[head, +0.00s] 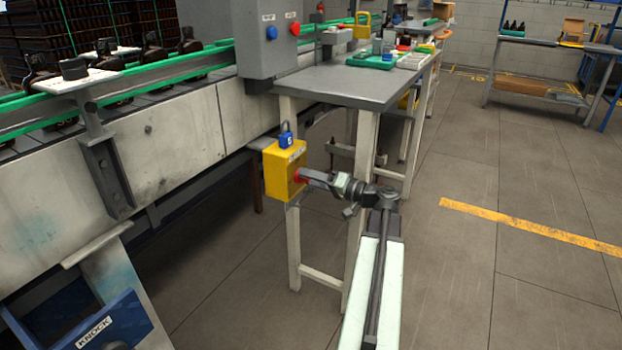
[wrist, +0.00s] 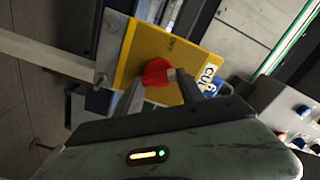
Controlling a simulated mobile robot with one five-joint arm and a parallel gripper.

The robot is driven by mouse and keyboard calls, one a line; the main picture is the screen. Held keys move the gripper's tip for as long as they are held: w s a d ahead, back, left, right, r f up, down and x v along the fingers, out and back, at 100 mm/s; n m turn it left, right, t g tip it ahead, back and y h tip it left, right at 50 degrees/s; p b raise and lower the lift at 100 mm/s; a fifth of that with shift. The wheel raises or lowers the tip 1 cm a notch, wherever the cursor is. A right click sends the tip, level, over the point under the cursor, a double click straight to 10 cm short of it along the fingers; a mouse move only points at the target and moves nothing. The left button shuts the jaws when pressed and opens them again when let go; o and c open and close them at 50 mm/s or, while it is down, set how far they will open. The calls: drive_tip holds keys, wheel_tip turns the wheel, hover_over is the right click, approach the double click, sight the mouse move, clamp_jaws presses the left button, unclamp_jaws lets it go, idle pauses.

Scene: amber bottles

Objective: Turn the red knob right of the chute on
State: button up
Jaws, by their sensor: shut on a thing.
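The red knob (head: 298,175) is on the right-hand face of a yellow box (head: 279,174) fixed to a white table leg. In the wrist view the round red knob (wrist: 156,71) shows between my fingertips, against the yellow box (wrist: 140,45). My gripper (head: 307,177) reaches in from the right and is shut on the knob; it also fills the lower wrist view (wrist: 163,90). The fingers partly hide the knob, so its turn mark cannot be read. The blue chute (head: 115,325) with a KNOCK label is at lower left.
A grey control box (head: 265,40) with blue and red buttons stands above, beside the grey tabletop (head: 345,85). The conveyor (head: 170,130) runs along the left. Floor to the right is clear.

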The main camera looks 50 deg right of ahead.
drive_tip(key=m, duration=0.7)
drive_tip(key=shift+f, duration=0.2)
idle(0.4)
drive_tip(key=o, duration=1.4)
drive_tip(key=shift+c, duration=0.2)
drive_tip(key=v, duration=0.8)
drive_tip(key=shift+w, duration=0.1)
